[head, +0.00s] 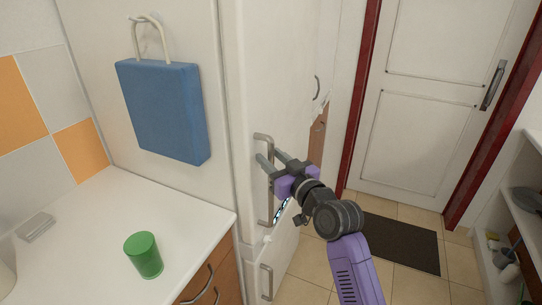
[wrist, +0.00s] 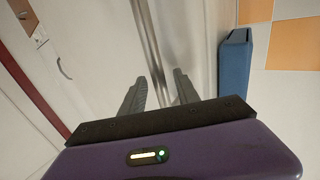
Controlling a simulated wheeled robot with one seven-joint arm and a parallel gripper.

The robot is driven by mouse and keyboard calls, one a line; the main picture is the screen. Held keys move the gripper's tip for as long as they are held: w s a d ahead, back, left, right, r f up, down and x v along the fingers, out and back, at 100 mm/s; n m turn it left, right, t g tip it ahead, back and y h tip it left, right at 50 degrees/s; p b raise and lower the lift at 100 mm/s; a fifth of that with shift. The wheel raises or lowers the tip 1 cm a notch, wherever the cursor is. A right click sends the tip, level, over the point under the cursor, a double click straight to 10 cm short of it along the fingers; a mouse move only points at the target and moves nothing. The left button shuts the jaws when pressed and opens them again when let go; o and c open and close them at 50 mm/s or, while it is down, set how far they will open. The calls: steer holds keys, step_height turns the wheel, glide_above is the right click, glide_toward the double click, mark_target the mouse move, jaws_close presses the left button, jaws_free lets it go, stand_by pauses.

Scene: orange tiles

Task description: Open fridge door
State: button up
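The white fridge door (head: 280,85) stands in the middle of the head view, with a long vertical metal handle (head: 264,137) near its left edge. My gripper (head: 270,157) is at the upper part of this handle, its fingers pointing at the door. In the wrist view my gripper (wrist: 160,80) has its two grey fingers apart, and the handle bar (wrist: 151,40) runs down into the space between them. Neither finger clearly touches the bar. The door looks shut. The purple gripper body hides part of the handle in the head view.
A lower handle (head: 267,283) sits on the door below. A white counter (head: 85,235) with a green cup (head: 144,255) is at the left. A blue bag (head: 165,110) hangs on the panel beside the fridge. Tiled floor and a dark mat (head: 400,243) lie at the right.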

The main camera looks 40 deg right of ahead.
steer(key=shift+w, duration=0.2)
jaws_close()
stand_by(1.3)
